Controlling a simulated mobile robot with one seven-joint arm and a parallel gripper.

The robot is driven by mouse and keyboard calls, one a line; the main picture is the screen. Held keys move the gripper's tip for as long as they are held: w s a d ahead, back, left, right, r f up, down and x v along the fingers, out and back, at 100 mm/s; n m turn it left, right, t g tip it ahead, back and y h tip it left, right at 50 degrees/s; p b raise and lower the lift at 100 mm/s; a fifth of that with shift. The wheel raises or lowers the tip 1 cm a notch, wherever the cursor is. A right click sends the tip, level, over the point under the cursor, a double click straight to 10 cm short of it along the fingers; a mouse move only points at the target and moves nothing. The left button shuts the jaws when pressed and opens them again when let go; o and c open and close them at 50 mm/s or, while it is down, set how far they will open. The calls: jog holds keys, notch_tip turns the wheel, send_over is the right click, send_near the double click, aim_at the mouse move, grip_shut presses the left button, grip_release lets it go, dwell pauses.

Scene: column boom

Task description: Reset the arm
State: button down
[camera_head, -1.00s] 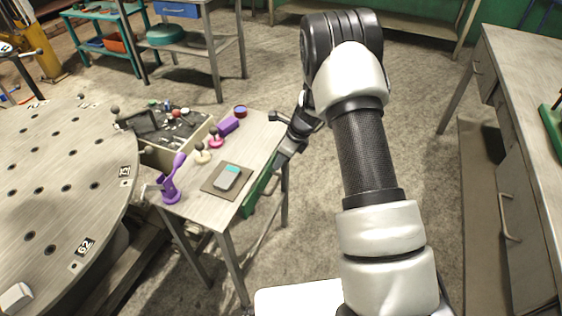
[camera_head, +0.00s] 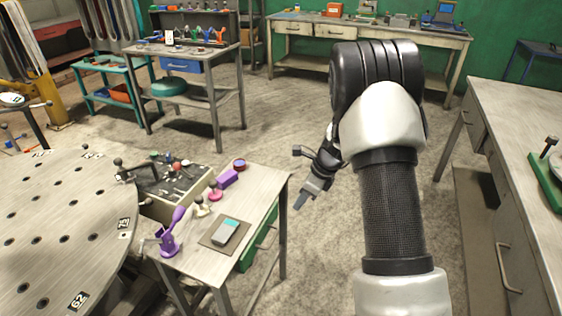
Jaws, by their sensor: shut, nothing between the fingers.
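My gripper (camera_head: 299,204) is at the end of my raised arm, to the right of a small side table (camera_head: 258,197). It points down and to the left, over the open floor just past the table's right edge. Its fingers are shut and hold nothing. My upper arm hides part of the floor behind it.
A round perforated table (camera_head: 60,215) stands left, a grey workbench (camera_head: 525,110) right. The middle floor is clear.

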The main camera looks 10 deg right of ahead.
jog(key=s+a+r+n, duration=0.1)
jog(key=s+r+n, duration=0.3)
jog(key=r, duration=0.3)
jog(key=s+a+r+n+t, duration=0.1)
jog(key=s+r+n, duration=0.3)
jog(key=r, duration=0.3)
jog(key=s+a+r+n, duration=0.1)
jog(key=s+r+n, duration=0.25)
jog(key=r, duration=0.35)
jog(key=s+d+r+n+t+h, duration=0.15)
jog(key=s+r+n, duration=0.35)
jog(key=s, duration=0.5)
jog(key=s+d+r+n+t+h, duration=0.1)
jog(key=s+r+n+h, duration=0.1)
jog(key=s+n, duration=0.6)
notch_tip(320, 180, up, 16)
jog(key=s+p, duration=0.1)
jog(key=p, duration=1.4)
jog(key=shift+s+d+f+p, duration=0.2)
jog(key=shift+d+p, duration=0.05)
jog(key=shift+p, duration=0.1)
jog(key=shift+m, duration=0.25)
